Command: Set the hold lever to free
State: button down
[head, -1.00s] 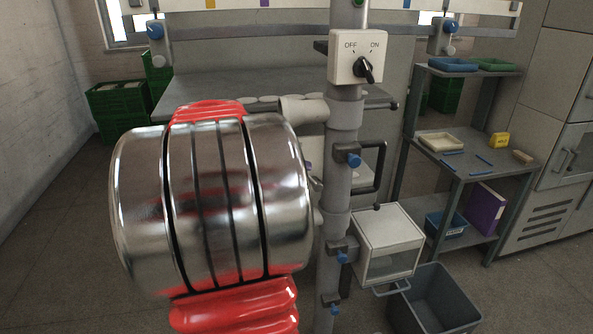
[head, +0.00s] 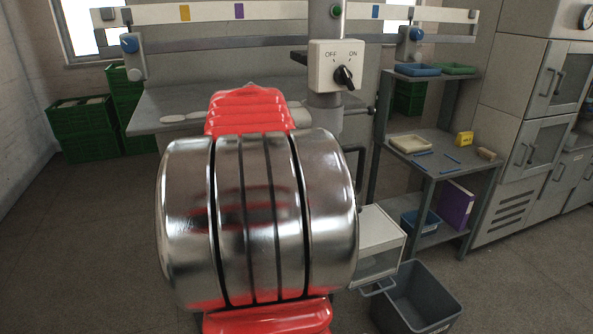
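I cannot pick out the hold lever for sure in the head view. My red and chrome arm fills the lower middle and hides most of the grey post (head: 325,113) below the switch box. The white switch box (head: 326,68), marked OFF and ON, is on the post. Its black knob (head: 344,77) points down and to the right. A dark bent handle (head: 361,165) shows only in part beside my arm. My gripper is not in view.
A grey table (head: 165,105) stands behind my arm. A white box (head: 382,235) and a grey bin (head: 420,300) are at lower right. Shelves (head: 435,150) with trays stand further right. Green crates (head: 85,130) are at the back left. The floor at left is clear.

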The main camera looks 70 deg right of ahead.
jog(key=shift+s+f, duration=0.15)
jog(key=shift+f, duration=0.1)
jog(key=c, duration=1.8)
grip_release()
jog(key=shift+c, duration=0.2)
jog(key=shift+o, duration=0.2)
jog(key=shift+r, duration=0.1)
jog(key=shift+r, duration=0.1)
jog(key=v, duration=1.3)
jog(key=shift+a+r, duration=0.2)
jog(key=shift+c, duration=0.3)
